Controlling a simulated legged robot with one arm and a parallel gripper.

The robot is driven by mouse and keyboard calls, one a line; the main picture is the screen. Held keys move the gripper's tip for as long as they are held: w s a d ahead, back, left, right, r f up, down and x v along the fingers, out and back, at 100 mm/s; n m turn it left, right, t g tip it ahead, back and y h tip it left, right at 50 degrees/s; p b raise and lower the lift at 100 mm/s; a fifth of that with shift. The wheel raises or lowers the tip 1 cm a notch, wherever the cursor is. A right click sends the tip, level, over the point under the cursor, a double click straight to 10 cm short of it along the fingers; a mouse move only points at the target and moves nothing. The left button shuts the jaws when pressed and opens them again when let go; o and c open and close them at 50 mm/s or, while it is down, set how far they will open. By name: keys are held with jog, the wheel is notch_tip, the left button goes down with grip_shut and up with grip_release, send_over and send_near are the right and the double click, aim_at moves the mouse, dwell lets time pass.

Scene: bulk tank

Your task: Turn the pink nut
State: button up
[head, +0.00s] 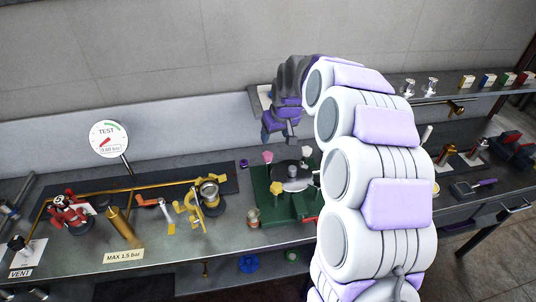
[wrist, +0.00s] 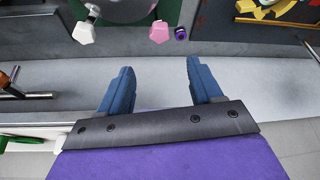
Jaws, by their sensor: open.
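The pink nut (head: 267,157) stands at the back left of a green fixture with a dark round plate. In the wrist view the pink nut (wrist: 159,32) shows near the top, ahead of the gap between my fingertips and apart from them. My gripper (head: 280,132) hangs above and behind the fixture in the head view. In the wrist view my gripper (wrist: 160,66) has its two blue fingers spread, with nothing between them. A white nut (wrist: 84,33) is to the left of the pink one there; it also shows in the head view (head: 307,152).
A small purple piece (wrist: 180,34) sits close beside the pink nut. The green fixture (head: 272,206) carries a grey central hub (head: 291,172). Brass pipework (head: 117,185) and a gauge (head: 108,139) stand to the left. A back shelf (head: 395,88) is to the right.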

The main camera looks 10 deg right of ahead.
aim_at(268, 154)
jog(key=b+x, duration=0.2)
jog(key=x, duration=1.2)
jog(key=shift+w+f, duration=0.1)
jog(key=shift+w, duration=0.1)
jog(key=c, duration=1.1)
